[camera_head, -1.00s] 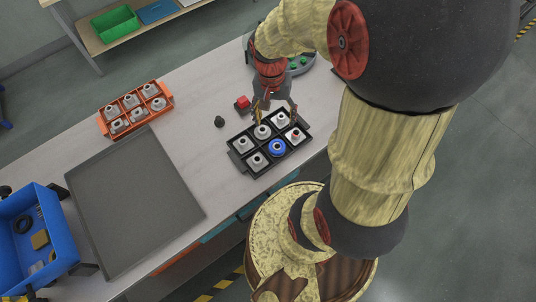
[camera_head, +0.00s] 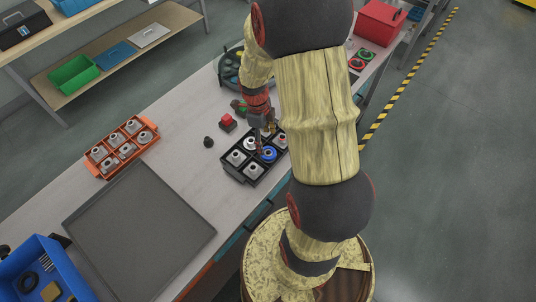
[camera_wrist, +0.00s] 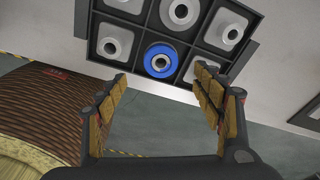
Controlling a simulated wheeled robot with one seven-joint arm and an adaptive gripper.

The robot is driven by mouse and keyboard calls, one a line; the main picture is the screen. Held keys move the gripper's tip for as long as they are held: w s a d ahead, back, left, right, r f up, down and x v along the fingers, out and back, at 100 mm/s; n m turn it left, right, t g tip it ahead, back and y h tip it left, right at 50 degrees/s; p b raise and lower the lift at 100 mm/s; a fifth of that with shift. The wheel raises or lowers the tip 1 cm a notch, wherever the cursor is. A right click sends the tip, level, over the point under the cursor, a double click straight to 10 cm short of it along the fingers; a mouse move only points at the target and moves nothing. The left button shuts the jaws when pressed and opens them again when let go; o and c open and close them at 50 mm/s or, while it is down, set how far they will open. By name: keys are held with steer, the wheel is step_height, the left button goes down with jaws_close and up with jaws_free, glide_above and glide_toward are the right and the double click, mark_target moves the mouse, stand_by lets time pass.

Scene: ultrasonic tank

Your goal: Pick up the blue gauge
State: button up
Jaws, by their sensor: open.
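The blue gauge (camera_head: 269,153) is a round blue ring with a pale hub, sitting in one compartment of a black divided tray (camera_head: 238,177) on the bench. It also shows in the wrist view (camera_wrist: 161,60), in the tray's row nearest my fingers. My gripper (camera_wrist: 164,92) is open, its two padded fingers apart with nothing between them. In the wrist view the blue gauge lies beyond the fingertips, roughly centred between them. In the head view my gripper (camera_head: 266,138) is over the tray, close to the blue gauge, and the fingers are partly hard to make out.
Grey metal parts fill the compartments around the gauge. A red block (camera_head: 227,121) and a small dark knob (camera_head: 208,142) stand left of the tray. An orange tray (camera_head: 122,147), a flat grey mat (camera_head: 140,232) and a blue bin (camera_head: 40,272) lie further left.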

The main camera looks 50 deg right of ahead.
mark_target(268, 150)
steer(key=f, duration=0.7)
steer(key=shift+s+d+f, duration=0.25)
steer(key=shift+s+d, duration=0.05)
steer(key=shift+s, duration=0.1)
steer(key=c, duration=1.4)
